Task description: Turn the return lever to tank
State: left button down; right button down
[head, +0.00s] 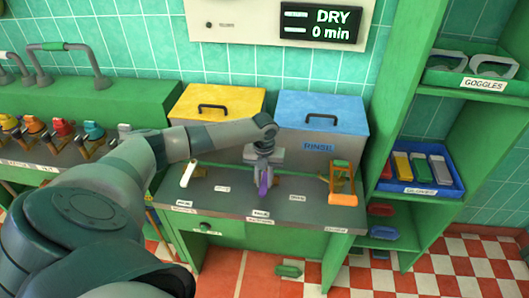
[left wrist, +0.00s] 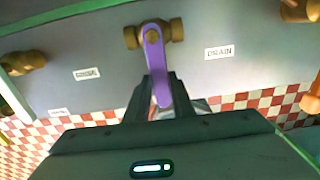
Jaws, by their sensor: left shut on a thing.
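A purple lever (head: 263,183) on a brass-coloured pivot stands on the grey counter, in the middle of its front panel. In the left wrist view the purple lever (left wrist: 154,45) runs from its pivot down between the fingers of my left gripper (left wrist: 161,80), which is shut on it. A label reading DRAIN (left wrist: 219,52) lies to the right of the lever there, and another label (left wrist: 87,73), too blurred to read surely, lies to its left. In the head view my left gripper (head: 263,160) is over the lever. My right gripper is not in view.
Behind are a yellow bin (head: 220,101) and a blue RINSE bin (head: 322,118). A green shelf (head: 408,95) stands at right. A display above reads DRY, 0 min.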

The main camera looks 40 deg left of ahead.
aim_at(264, 183)
pick_arm(q)
jog(key=c, duration=1.5)
grip_release()
jog(key=shift+a, duration=0.1)
jog(key=shift+r, duration=0.1)
jog(key=shift+r+b, duration=2.15)
jog(key=shift+r, duration=6.55)
jog(key=shift+f, duration=0.1)
